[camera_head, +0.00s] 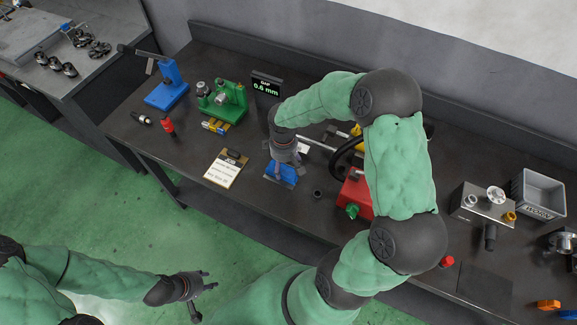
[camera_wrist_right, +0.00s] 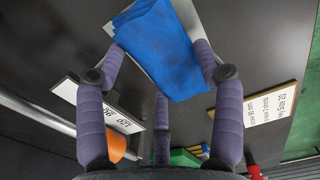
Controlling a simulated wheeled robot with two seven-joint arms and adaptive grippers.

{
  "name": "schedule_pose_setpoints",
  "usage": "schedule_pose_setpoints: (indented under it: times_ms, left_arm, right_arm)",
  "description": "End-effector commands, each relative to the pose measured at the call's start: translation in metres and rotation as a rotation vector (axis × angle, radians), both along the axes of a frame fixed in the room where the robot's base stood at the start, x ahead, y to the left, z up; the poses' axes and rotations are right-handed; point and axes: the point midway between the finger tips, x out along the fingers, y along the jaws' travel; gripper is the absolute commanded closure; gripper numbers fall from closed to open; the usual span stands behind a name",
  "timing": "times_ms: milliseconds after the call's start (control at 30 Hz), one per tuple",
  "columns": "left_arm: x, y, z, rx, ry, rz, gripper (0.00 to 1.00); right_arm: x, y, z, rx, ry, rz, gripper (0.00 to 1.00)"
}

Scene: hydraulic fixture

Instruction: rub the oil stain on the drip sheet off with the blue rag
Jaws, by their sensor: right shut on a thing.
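The blue rag (camera_head: 286,175) is under my right gripper (camera_head: 283,160) on the dark bench. In the right wrist view the rag (camera_wrist_right: 165,55) spreads flat between the purple fingers, and my right gripper (camera_wrist_right: 163,65) is shut on it. A pale grey sheet (camera_wrist_right: 187,14), probably the drip sheet, shows only as narrow edges beside the rag. I see no oil stain; the rag and gripper cover most of the sheet. My left gripper (camera_head: 204,293) is away from the bench, over the green floor, with its fingers apart and empty.
A clipboard (camera_head: 226,169) lies left of the rag. A red block (camera_head: 355,195) and a black ring (camera_head: 317,194) are to its right. A green fixture (camera_head: 222,101), a blue press (camera_head: 167,86) and a small display (camera_head: 266,86) stand behind left. A grey bin (camera_head: 540,193) stands far right.

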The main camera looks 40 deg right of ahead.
Motion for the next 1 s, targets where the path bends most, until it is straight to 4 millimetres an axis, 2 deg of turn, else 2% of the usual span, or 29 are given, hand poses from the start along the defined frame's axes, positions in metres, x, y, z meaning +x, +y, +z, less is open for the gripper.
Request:
schedule_pose_setpoints:
  times_ms: [600, 833, 1000]
  left_arm:
    - [0.000, 0.000, -0.006, 0.000, 0.000, 0.000, 0.60]
    - [0.000, 0.000, -0.003, 0.000, 0.000, 0.000, 0.60]
    - [0.000, 0.000, -0.003, 0.000, 0.000, 0.000, 0.60]
  right_arm:
    - [0.033, 0.017, -0.003, 0.000, 0.000, 0.001, 0.69]
    - [0.032, 0.016, -0.001, 0.000, 0.000, 0.000, 0.69]
    - [0.023, 0.012, -0.001, 0.000, 0.000, -0.001, 0.69]
